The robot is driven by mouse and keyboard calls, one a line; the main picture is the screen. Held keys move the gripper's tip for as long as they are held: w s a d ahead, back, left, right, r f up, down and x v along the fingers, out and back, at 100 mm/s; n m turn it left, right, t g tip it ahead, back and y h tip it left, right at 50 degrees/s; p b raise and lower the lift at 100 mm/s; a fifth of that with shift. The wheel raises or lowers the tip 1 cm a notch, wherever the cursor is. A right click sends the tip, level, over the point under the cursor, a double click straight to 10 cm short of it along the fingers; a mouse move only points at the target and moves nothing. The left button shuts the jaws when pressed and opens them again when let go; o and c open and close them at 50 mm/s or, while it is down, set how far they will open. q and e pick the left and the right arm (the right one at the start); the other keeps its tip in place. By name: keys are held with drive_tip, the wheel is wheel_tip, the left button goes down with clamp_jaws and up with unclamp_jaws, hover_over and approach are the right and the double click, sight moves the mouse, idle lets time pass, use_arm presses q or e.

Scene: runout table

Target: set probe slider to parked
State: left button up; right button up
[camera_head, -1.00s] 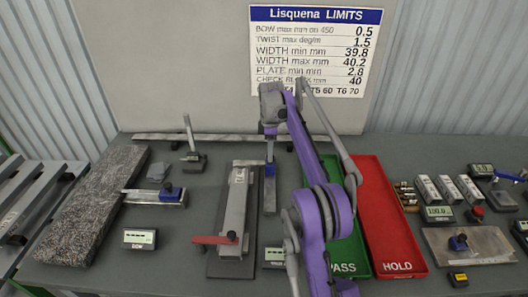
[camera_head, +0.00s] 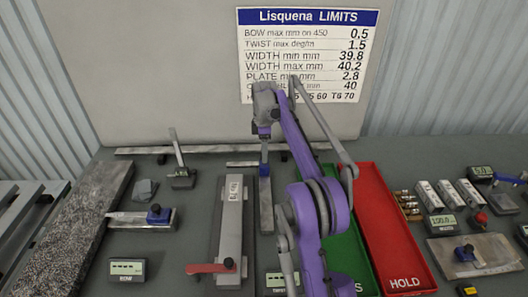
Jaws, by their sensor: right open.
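Three small blue parts that could be the probe slider show; no label tells which one it is. One blue block (camera_head: 156,215) sits on a flat metal bar (camera_head: 125,219) at the left, above the BOW display (camera_head: 127,269). Another blue block (camera_head: 465,253) sits on a metal plate (camera_head: 498,258) at the right. A third blue part (camera_head: 264,168) shows at the upper end of a narrow grey strip (camera_head: 266,212). My right gripper (camera_head: 264,148) points down over that strip's upper end, open; its fingertips are small, and contact cannot be told. My left gripper is out of view.
A long fixture with a red handle (camera_head: 211,268) lies left of the strip. My right arm crosses the green PASS tray (camera_head: 345,250); the red HOLD tray (camera_head: 385,225) is beside it. A dark stone slab (camera_head: 75,225) lies far left. An upright stand (camera_head: 181,178) is at the back.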

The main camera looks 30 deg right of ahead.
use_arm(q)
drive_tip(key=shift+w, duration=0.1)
use_arm(e)
drive_tip(key=shift+o, duration=0.3)
drive_tip(key=shift+f, duration=0.1)
drive_tip(key=shift+r, duration=0.4)
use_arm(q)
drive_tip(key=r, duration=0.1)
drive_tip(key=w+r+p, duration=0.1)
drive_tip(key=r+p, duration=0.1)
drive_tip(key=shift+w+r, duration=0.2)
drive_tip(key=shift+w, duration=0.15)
use_arm(e)
wheel_tip(320, 180, up, 10)
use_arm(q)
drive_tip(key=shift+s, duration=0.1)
